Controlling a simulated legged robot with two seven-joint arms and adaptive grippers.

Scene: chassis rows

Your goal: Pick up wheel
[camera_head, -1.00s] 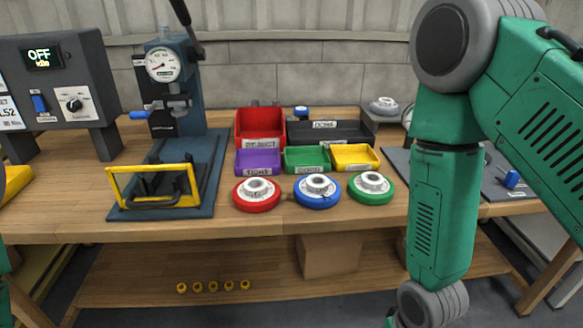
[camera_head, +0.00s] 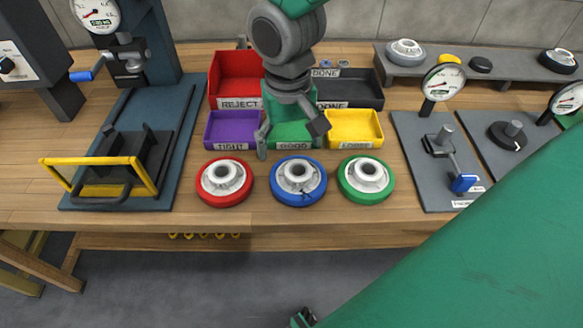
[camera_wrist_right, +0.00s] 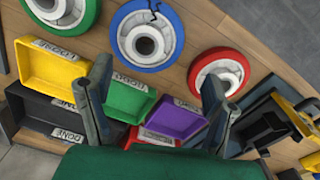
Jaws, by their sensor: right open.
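Three wheels with white hubs lie flat in a row near the table's front: a red-rimmed wheel (camera_head: 224,203), a blue-rimmed wheel (camera_head: 298,201) and a green-rimmed wheel (camera_head: 365,196). The wrist view also shows the red wheel (camera_wrist_right: 218,68), the blue wheel (camera_wrist_right: 145,35) and part of the green wheel (camera_wrist_right: 62,22). The blue wheel has a dark jagged mark on its rim. My right gripper (camera_head: 291,138) is open and empty, pointing down over the green bin, just behind the blue wheel. Its spread fingers (camera_wrist_right: 157,78) show in the wrist view. My left gripper is not visible.
Behind the wheels stand purple (camera_head: 230,130), green (camera_head: 290,134) and yellow (camera_head: 353,128) bins, then red (camera_head: 235,72) and black (camera_head: 360,92) bins. A press with a yellow guard (camera_head: 95,160) stands left. Gauge fixtures (camera_head: 430,180) stand right.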

